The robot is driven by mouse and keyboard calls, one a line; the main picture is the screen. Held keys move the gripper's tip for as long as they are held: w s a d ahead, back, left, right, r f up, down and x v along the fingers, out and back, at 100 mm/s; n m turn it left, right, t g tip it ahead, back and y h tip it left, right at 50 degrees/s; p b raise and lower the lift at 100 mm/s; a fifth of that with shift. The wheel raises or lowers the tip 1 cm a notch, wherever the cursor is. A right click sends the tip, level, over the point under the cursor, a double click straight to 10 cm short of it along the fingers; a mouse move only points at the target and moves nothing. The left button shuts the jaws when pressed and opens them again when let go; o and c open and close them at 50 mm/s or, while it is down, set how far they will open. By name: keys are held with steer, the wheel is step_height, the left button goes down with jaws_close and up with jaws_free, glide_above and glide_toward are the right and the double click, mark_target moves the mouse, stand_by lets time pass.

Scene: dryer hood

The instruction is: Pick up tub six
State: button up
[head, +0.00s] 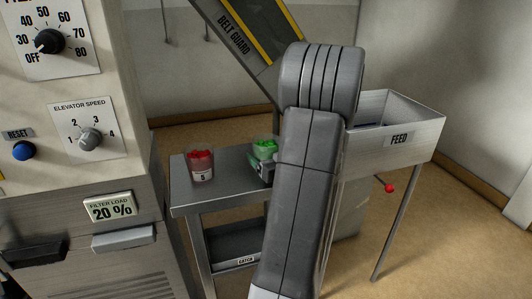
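A clear tub with green contents (264,149) stands at the right part of a grey metal table, next to my arm. My arm hides its right side, and no number on it can be read. A grey and dark part (262,168), seemingly my gripper, shows low at the front of this tub. Most of it is behind my arm, so I cannot tell whether its fingers are open or shut, or whether they touch the tub. Another clear tub with red contents (202,165) stands to the left, with a label that seems to read 5.
The metal table (190,200) has free room at its front left. A lower shelf has a CATCH label (246,261). The FEED hopper (400,140) stands right, with a red knob (390,188) below. The control cabinet (60,170) fills the left. A belt guard (236,35) slopes above.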

mark_target(267, 141)
steer(key=c, duration=0.9)
steer(key=shift+o, duration=0.2)
step_height(267, 141, up, 10)
steer(key=shift+f+p, duration=0.1)
steer(key=shift+p, duration=0.4)
steer(key=shift+d, duration=0.1)
